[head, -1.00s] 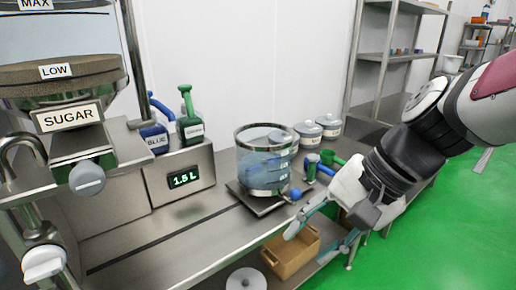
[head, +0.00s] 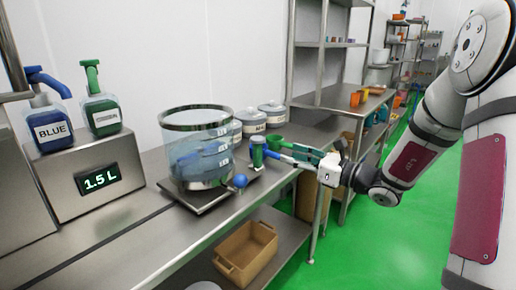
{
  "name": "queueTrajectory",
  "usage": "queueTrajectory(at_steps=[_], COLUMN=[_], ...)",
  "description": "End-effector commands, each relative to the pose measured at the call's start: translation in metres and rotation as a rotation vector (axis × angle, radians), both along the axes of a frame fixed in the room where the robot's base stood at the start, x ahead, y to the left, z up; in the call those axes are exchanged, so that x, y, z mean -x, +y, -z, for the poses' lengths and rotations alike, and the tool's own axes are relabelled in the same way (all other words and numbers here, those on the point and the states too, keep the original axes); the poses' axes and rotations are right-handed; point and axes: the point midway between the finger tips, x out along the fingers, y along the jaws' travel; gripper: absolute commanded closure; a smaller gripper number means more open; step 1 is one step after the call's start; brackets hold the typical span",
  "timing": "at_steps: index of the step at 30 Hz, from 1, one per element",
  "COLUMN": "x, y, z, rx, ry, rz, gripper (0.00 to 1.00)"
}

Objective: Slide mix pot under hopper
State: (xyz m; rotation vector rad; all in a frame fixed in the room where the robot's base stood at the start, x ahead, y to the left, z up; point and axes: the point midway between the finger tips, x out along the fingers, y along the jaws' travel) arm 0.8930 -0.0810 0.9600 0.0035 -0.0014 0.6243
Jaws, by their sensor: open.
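The mix pot (head: 198,150) is a clear vessel with a metal rim and bluish liquid, upright on a dark metal plate (head: 192,199) on the steel bench. A blue knob (head: 239,181) sits at the plate's right corner. My gripper (head: 287,153) is open at the bench's right part, right of the pot and apart from it. Its fingers point left, close to small green and blue items (head: 258,153); whether they touch is unclear. The hopper is out of view.
Lidded jars (head: 272,113) stand behind the pot. A tan bin (head: 246,251) sits below. The bench track left of the plate is clear.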

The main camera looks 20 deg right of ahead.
Motion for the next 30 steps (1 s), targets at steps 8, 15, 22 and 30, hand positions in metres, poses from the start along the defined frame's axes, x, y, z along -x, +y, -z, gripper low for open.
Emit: queueTrajectory(at_steps=[8,15,22,30], x=[-0.037,-0.074,-0.099,-0.106], y=[0.03,0.057,0.074,0.079], z=[0.0,0.0,0.0,-0.001], rx=[0.002,0.004,0.003,0.004], ry=[-0.001,-0.002,-0.001,0.0], rz=[-0.007,-0.006,-0.004,-0.004], gripper=[0.58,0.58,0.58,0.58])
